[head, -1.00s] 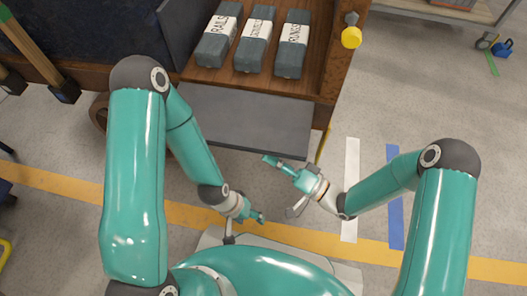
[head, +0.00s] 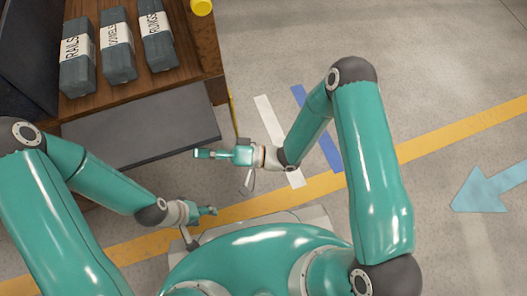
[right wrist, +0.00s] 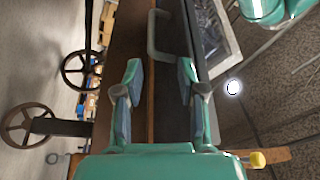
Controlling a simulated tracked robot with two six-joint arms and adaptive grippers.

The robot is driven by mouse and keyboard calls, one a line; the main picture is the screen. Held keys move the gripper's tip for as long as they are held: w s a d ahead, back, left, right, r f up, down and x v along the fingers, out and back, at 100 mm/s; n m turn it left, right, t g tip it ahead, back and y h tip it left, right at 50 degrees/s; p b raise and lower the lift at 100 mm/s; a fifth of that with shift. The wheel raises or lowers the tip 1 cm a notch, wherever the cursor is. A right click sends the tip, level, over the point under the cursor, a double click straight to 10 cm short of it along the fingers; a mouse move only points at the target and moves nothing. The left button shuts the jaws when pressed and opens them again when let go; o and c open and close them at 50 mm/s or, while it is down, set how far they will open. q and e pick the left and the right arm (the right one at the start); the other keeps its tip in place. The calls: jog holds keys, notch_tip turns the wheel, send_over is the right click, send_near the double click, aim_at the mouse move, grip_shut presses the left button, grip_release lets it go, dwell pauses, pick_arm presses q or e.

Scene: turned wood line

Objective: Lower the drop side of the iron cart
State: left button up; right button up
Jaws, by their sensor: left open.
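The cart shows at the upper left of the head view with a brown wooden deck (head: 112,80). A flat dark grey panel (head: 145,128) extends along its near edge, lower than the deck; I cannot tell how its joint sits. My right gripper (head: 203,154) is at the panel's right end, its fingers apart and empty. In the right wrist view, a grey U-shaped handle (right wrist: 153,38) is just beyond the open fingers, apart from them. My left gripper (head: 208,211) is open and empty, lower, near the yellow floor line.
Several grey labelled bundles (head: 117,47) lie on the deck. A yellow knob (head: 201,6) is at the cart's upper right corner. Iron spoked wheels (right wrist: 82,70) show in the right wrist view. The floor to the right is free, with tape strips and a blue arrow (head: 490,190).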

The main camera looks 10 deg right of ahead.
jog(key=w+f+v, duration=0.2)
jog(key=v, duration=1.4)
jog(key=shift+f, duration=0.35)
dwell(0.6)
jog(key=shift+w+d, duration=0.1)
